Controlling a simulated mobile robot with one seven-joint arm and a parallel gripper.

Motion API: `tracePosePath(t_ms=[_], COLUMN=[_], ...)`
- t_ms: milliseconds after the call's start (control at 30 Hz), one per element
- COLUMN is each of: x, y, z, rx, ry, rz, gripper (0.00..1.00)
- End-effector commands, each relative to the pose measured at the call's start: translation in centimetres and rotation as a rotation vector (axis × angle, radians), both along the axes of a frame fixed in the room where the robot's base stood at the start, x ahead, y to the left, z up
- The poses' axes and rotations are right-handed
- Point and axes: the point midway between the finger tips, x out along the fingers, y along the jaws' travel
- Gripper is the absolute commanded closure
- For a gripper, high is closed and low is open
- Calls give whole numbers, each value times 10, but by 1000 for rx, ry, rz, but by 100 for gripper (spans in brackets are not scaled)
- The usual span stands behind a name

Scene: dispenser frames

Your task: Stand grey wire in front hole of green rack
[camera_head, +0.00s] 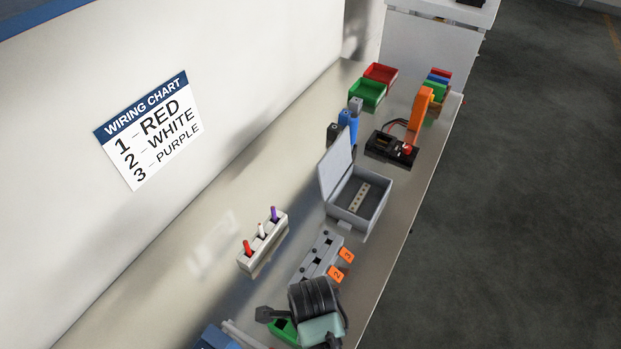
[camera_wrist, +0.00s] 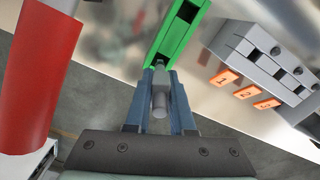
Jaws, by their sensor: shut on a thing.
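My gripper (camera_wrist: 161,76) is shut on the grey wire (camera_wrist: 160,100), a short grey cylinder with a thicker block between the blue-grey fingers. The green rack (camera_wrist: 168,42) runs away above it in the wrist view, with a dark square hole near the top. The wire's far part overlaps the rack's near end; I cannot tell whether it is in a hole or just above it. In the head view my dark wrist covers much of the green rack (camera_head: 281,328), and the wire is hidden.
A grey block with numbered orange tags (camera_head: 316,257) stands beside the rack. Beyond are a white block with coloured pegs (camera_head: 262,242), an open grey case (camera_head: 374,207) and bins. A large red object (camera_wrist: 40,75) fills the wrist view's left. The bench edge is close.

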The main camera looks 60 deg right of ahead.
Motion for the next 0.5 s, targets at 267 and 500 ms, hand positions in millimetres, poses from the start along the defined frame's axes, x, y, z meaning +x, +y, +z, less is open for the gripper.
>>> tracePosePath(t_ms=[267, 500], x=[-1, 0], y=[0, 0], z=[-34, -36], rx=[1, -1], ry=[2, 0], rz=[0, 1], gripper=[100, 100])
